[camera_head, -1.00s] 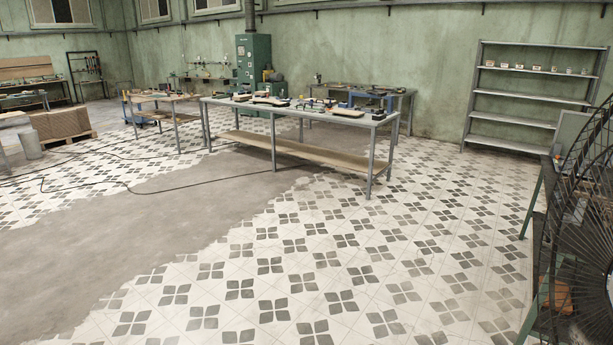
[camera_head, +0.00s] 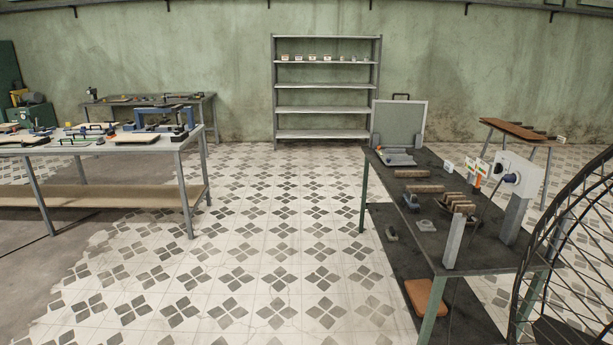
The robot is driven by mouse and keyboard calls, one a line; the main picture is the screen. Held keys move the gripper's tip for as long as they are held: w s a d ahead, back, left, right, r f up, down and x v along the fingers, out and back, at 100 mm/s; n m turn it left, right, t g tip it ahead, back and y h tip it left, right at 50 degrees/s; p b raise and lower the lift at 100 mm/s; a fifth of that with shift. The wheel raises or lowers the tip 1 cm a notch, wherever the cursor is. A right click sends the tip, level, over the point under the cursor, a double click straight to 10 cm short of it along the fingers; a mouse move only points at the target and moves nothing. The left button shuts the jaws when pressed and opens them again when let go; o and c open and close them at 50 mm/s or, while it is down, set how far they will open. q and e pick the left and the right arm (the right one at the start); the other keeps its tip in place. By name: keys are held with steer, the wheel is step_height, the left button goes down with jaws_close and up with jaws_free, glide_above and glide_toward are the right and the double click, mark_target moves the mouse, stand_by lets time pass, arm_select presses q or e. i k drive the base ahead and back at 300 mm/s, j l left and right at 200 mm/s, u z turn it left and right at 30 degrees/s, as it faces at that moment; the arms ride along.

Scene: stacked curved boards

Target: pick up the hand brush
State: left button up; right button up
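Neither of my grippers is in view. I cannot pick out a hand brush with certainty. On the dark workbench (camera_head: 440,252) at the right lie small long brown items, one farther back (camera_head: 418,174) and one nearer (camera_head: 425,188). They are too small to tell whether either is a brush. A pile of curved brown pieces (camera_head: 457,204) lies close to them on the same bench.
A long metal table (camera_head: 95,146) with tools stands at the left. A grey shelf unit (camera_head: 325,108) with small pots stands against the back wall. A black wire cage-like frame (camera_head: 570,255) fills the lower right. The tiled floor (camera_head: 270,235) between the benches is clear.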

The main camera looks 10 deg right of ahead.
mark_target(409, 199)
steer(key=i+z, duration=0.2)
steer(key=i, duration=0.8)
steer(key=i+j+z, duration=0.2)
steer(key=i, duration=0.8)
steer(key=l, duration=0.1)
